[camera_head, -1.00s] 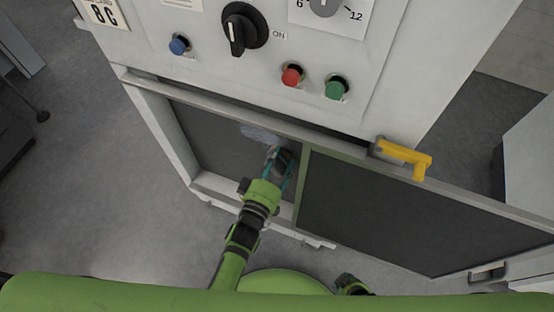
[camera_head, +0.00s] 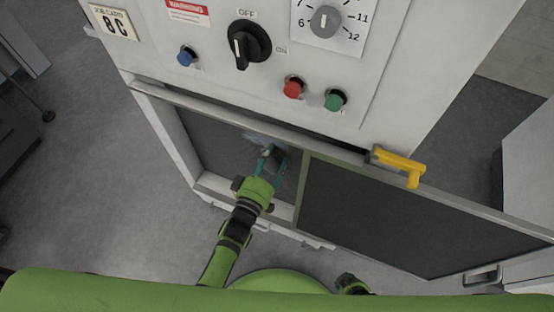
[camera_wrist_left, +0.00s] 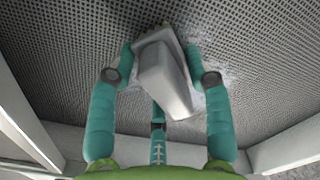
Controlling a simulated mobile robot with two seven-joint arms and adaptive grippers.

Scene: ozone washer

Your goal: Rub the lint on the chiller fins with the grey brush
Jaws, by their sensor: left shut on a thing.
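My left gripper (camera_head: 271,163) reaches into the open lower bay of the white cabinet. In the left wrist view its teal fingers (camera_wrist_left: 164,75) are shut on both sides of the grey brush (camera_wrist_left: 165,80). The brush head lies against or very close to the perforated dark grey chiller fins (camera_wrist_left: 265,45); exact contact cannot be told. Pale lint (camera_wrist_left: 210,72) shows on the fins around the brush, and a patch of lint (camera_head: 254,136) shows beyond the gripper in the head view. Part of the lint is hidden behind the brush.
The cabinet front above has a black switch (camera_head: 247,45) and blue (camera_head: 187,56), red (camera_head: 293,87) and green (camera_head: 335,99) buttons. A dark door panel (camera_head: 400,215) with a yellow handle (camera_head: 400,166) stands right of the bay.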

